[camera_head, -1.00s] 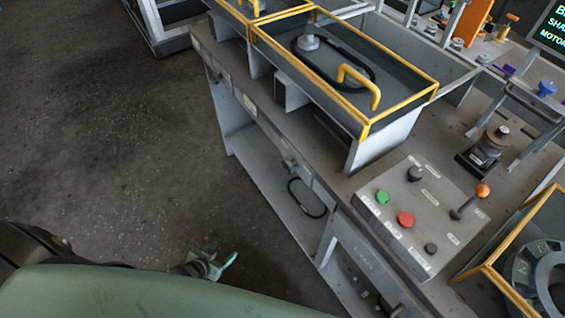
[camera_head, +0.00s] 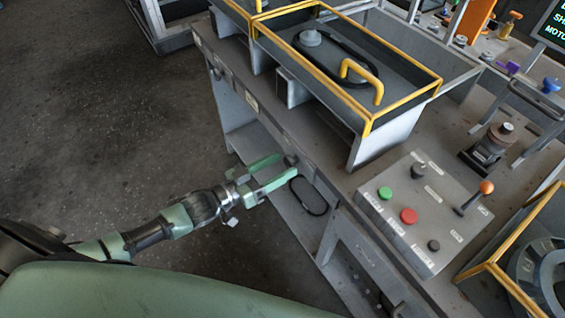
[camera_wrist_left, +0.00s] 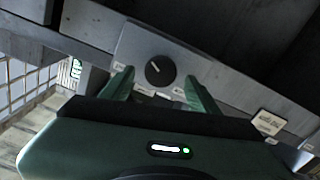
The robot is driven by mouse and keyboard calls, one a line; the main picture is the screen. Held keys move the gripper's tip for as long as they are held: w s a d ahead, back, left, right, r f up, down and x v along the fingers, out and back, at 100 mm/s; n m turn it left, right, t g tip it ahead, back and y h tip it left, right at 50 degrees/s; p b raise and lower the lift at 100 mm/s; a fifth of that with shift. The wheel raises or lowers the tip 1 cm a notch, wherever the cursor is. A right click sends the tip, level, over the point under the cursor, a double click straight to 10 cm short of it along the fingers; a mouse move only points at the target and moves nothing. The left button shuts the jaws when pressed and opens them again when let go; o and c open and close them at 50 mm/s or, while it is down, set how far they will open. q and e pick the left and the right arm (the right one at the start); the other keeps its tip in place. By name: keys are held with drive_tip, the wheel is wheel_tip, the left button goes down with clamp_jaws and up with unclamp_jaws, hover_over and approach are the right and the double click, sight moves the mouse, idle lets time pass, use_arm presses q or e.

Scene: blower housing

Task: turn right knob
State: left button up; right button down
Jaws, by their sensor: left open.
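A round black knob (camera_wrist_left: 160,70) with a white pointer line sits on a grey plate (camera_wrist_left: 205,70) on the bench's front side. The pointer is tilted up and left in the left wrist view. My left gripper (camera_head: 288,166) is open in front of the bench's front side. In the left wrist view, its two green fingers (camera_wrist_left: 158,77) stand to the left and right of the knob with a gap on each side. Whether the tips reach around the knob's depth is unclear. In the head view the fingers partly cover the knob. My right gripper is not in view.
A sloped control box (camera_head: 400,240) on the bench top carries green and red buttons, black knobs and an orange-tipped lever (camera_head: 474,198). A yellow-edged tray (camera_head: 400,105) stands behind. Floor on the left is clear.

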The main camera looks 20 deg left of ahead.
use_arm(q)
drive_tip(key=shift+w+d, duration=0.4)
drive_tip(key=shift+w, duration=0.1)
clamp_jaws()
drive_tip(key=shift+m, duration=0.4)
drive_tip(key=m, duration=0.2)
drive_tip(key=shift+m, duration=0.3)
drive_tip(key=shift+s+d+m, duration=0.1)
drive_tip(key=shift+d+m, duration=0.05)
drive_tip(key=shift+m, duration=1.75)
